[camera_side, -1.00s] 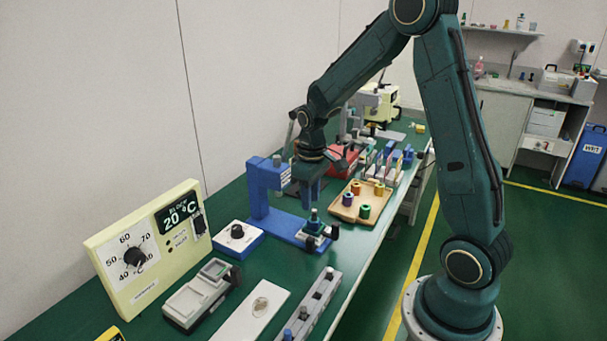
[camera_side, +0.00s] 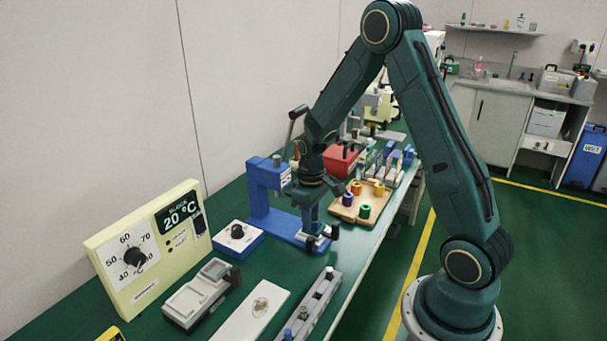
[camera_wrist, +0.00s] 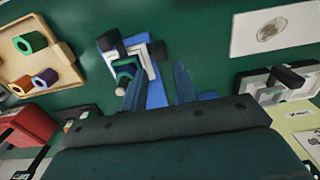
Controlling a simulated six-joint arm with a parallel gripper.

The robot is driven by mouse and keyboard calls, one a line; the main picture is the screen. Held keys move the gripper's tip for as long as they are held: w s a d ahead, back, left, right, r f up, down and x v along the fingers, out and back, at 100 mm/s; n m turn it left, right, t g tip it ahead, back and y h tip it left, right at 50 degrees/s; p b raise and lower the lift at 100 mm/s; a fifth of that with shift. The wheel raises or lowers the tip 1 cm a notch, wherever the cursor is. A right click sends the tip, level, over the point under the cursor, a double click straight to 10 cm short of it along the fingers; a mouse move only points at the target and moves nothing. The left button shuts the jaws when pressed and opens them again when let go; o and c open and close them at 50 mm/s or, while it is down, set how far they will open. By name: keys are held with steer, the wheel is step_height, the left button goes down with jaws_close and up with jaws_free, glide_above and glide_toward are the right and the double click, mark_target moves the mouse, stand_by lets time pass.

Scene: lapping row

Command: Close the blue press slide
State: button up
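The blue press (camera_side: 262,192) stands on the green bench, its base reaching toward the front edge. Its slide (camera_side: 318,240) is at the front end of the base, out from under the press head, with dark knobs. In the wrist view the slide (camera_wrist: 143,58) shows a pale plate with a dark frame, and a small green and blue part with a pale top (camera_wrist: 124,70) sits on it. My gripper (camera_side: 312,228) is low over the slide, partly hiding it. In the wrist view my two fingers (camera_wrist: 158,82) are apart with nothing held between them. Contact with the slide cannot be told.
A wooden tray (camera_side: 345,213) with colored spools is behind the slide. A red box (camera_side: 341,163) stands farther back. A white box with a knob (camera_side: 238,238), a cream temperature block (camera_side: 150,250), a grey lidded case (camera_side: 200,293) and a grey rail (camera_side: 312,310) are nearby.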

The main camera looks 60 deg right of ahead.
mark_target(310, 238)
steer(key=shift+f, duration=4.05)
jaws_close()
